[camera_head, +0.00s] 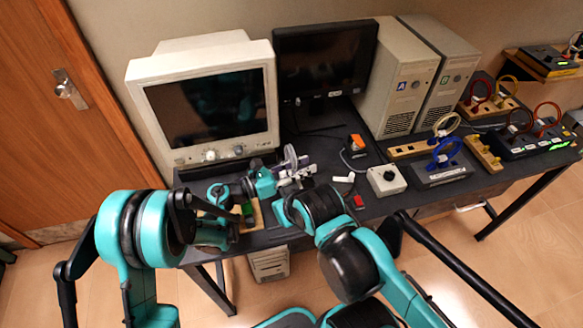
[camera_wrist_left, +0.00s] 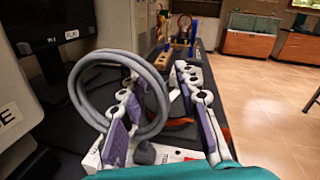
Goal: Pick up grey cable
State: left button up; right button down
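The grey cable (camera_wrist_left: 85,75) is a coiled loop standing upright in the left wrist view. It also shows as a small grey arc in the head view (camera_head: 290,155), partly hidden by the gripper. My left gripper (camera_head: 298,172) is at the coil, over the dark table in front of the monitors. In the left wrist view its purple-padded fingers (camera_wrist_left: 160,115) are apart, with a clear gap. The loop surrounds or overlaps the left finger; I cannot tell whether it touches. My right arm comes in from the lower right; its gripper does not show.
A beige CRT monitor (camera_head: 205,95) and a black monitor (camera_head: 325,60) stand behind. Computer towers (camera_head: 400,85) stand to the right. A grey switch box (camera_head: 386,181), blue cable (camera_head: 446,153) on a stand, and several holders with coloured cables lie farther right on the table (camera_head: 425,198).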

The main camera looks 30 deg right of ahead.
pick_arm(q)
jog(key=shift+d, duration=0.75)
grip_shut()
jog(key=shift+a, duration=0.1)
jog(key=shift+r, duration=0.15)
